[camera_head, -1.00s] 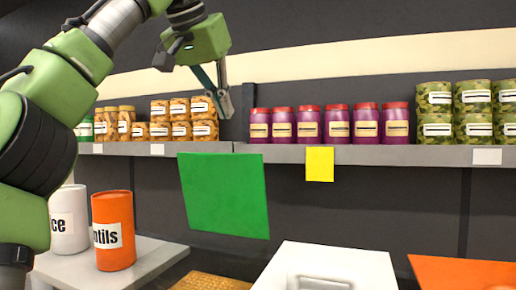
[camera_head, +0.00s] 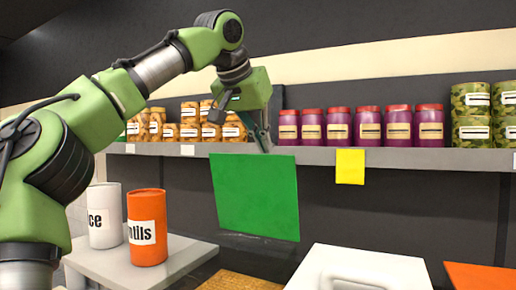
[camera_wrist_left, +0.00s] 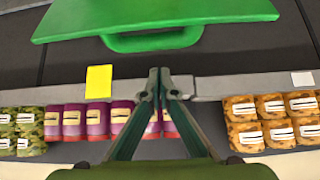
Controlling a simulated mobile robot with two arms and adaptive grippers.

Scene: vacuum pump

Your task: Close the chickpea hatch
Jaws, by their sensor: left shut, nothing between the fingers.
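The green hatch lid (camera_head: 256,197) stands raised, nearly upright, in front of the shelf in the head view. A bin with tan contents (camera_head: 238,282) shows below it at the bottom edge. In the left wrist view, the green lid (camera_wrist_left: 240,18) lies across the top, with its handle (camera_wrist_left: 150,41) facing the camera. My left gripper (camera_head: 264,143) is shut and empty just above the lid's top edge, on its shelf side. Its fingertips (camera_wrist_left: 160,76) show apart from the handle in the wrist view. My right gripper is not in view.
A grey shelf (camera_head: 405,157) with purple jars (camera_head: 369,126), patterned cans and a yellow note (camera_head: 350,166) runs behind the lid. A white lid (camera_head: 365,270) and an orange lid (camera_head: 480,277) lie right. An orange can (camera_head: 147,228) and white can (camera_head: 104,216) stand left.

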